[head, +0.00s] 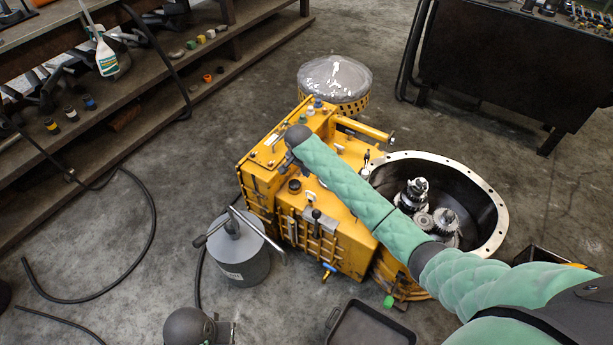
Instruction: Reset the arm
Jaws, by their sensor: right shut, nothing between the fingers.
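My right arm (345,190), in a pale green padded sleeve, comes in from the lower right and stretches over the gearbox. My right gripper (296,137) is at its dark far end, above the yellow gearbox housing (345,240). Its fingers are small and mostly hidden; it is shut and empty. I cannot tell how high it is above the housing. To the right of the housing, the open bell end (497,215) shows gears (446,221) inside. My left gripper is not in view.
A grey can (238,262) with a handle stands left of the gearbox. A black tray (370,328) lies in front, a yellow perforated drum (335,80) behind. A hose (150,235) curls on the floor. A shelf bench (215,55) runs upper left, a dark cabinet (500,70) upper right.

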